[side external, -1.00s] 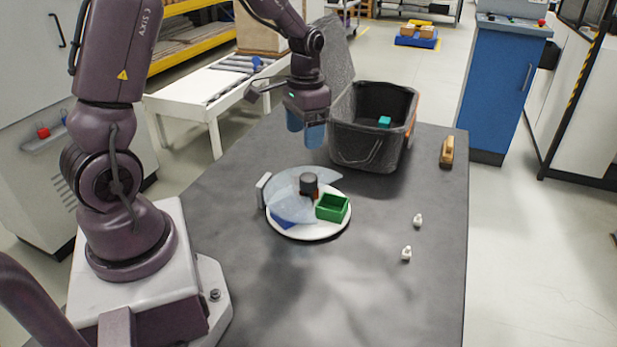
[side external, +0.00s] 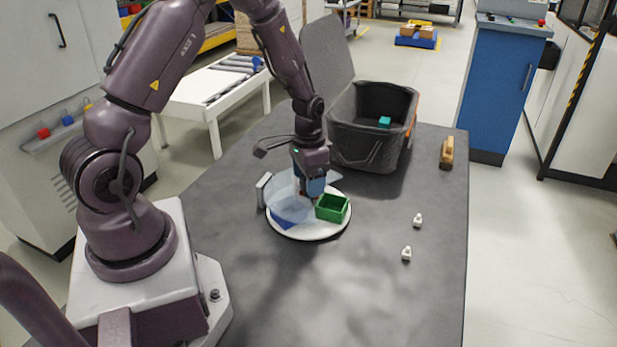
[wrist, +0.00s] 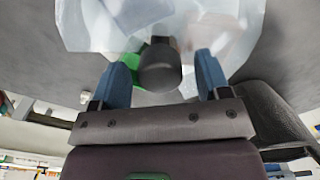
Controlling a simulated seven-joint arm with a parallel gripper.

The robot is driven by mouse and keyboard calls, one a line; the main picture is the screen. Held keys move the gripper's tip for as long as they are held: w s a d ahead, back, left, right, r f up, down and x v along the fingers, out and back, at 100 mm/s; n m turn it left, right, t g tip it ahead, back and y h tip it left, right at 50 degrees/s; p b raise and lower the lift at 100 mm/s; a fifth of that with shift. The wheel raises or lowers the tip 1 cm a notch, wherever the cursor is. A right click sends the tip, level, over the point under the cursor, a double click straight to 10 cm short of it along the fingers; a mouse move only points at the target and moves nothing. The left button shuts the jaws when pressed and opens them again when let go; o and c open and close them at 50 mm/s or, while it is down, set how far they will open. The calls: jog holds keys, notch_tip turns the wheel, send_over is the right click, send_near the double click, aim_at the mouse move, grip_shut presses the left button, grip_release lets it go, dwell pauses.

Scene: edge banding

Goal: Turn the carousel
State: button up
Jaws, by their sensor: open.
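The carousel (side external: 322,233) is a round white turntable on the dark table, with a clear cover (side external: 287,190) over part of it. A green open box (side external: 332,208) sits on its right side in the uncovered part. A blue box (side external: 285,217) shows at its front left, partly under the cover. The dark round knob (wrist: 160,72) at the centre shows in the wrist view between my blue fingertips. My gripper (side external: 312,188) is open, pointing down over the knob, with a finger on each side. In the side view my gripper hides the knob. I cannot tell whether the fingers touch it.
A black bin (side external: 368,138) with a raised lid and a teal block (side external: 384,122) inside stands behind the carousel. Two small white pieces (side external: 417,220) (side external: 406,253) and a wooden-handled brush (side external: 447,152) lie to the right. The table's front right is clear.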

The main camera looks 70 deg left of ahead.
jog(key=c, duration=1.3)
jog(key=shift+m, duration=0.3)
jog(key=m, duration=0.5)
jog(key=shift+m, duration=0.3)
jog(key=m, duration=1.1)
jog(key=shift+m, duration=0.4)
jog(key=m, duration=0.5)
jog(key=shift+m, duration=0.4)
